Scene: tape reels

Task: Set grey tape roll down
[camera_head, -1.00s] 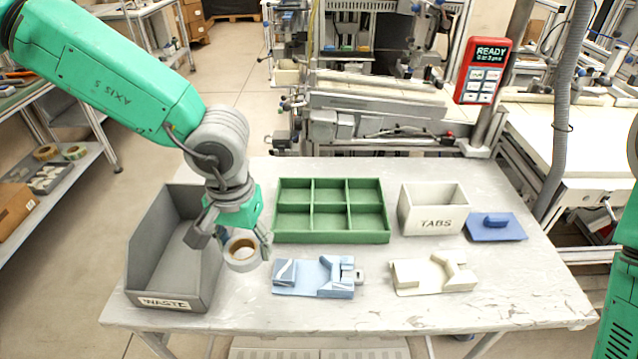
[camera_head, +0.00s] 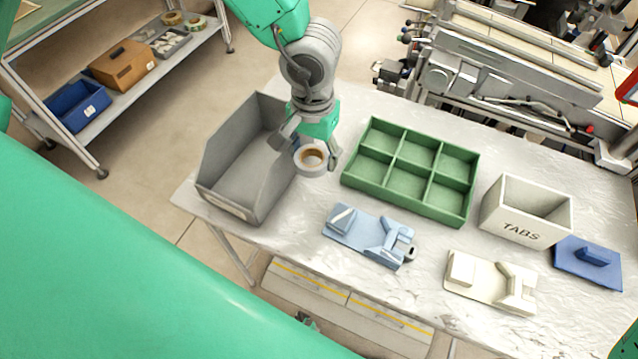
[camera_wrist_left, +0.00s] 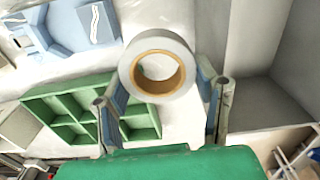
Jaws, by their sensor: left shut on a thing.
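The grey tape roll (camera_head: 310,170), a pale grey ring with a brown core, is between the fingers of my left gripper (camera_head: 309,152). My left gripper is shut on it and holds it near the right wall of the waste bin (camera_head: 228,203), left of the green divided tray (camera_head: 407,210). Whether the roll touches the table is unclear. In the left wrist view the roll (camera_wrist_left: 158,40) faces the camera, with one finger on each side of my left gripper (camera_wrist_left: 164,85). My right gripper is not in view.
A blue fixture (camera_head: 352,235) and a cream fixture (camera_head: 485,287) lie in front of the tray. A white TABS box (camera_head: 510,232) and a blue lid (camera_head: 577,270) stand to the right. Bare table (camera_head: 310,212) shows between bin and blue fixture.

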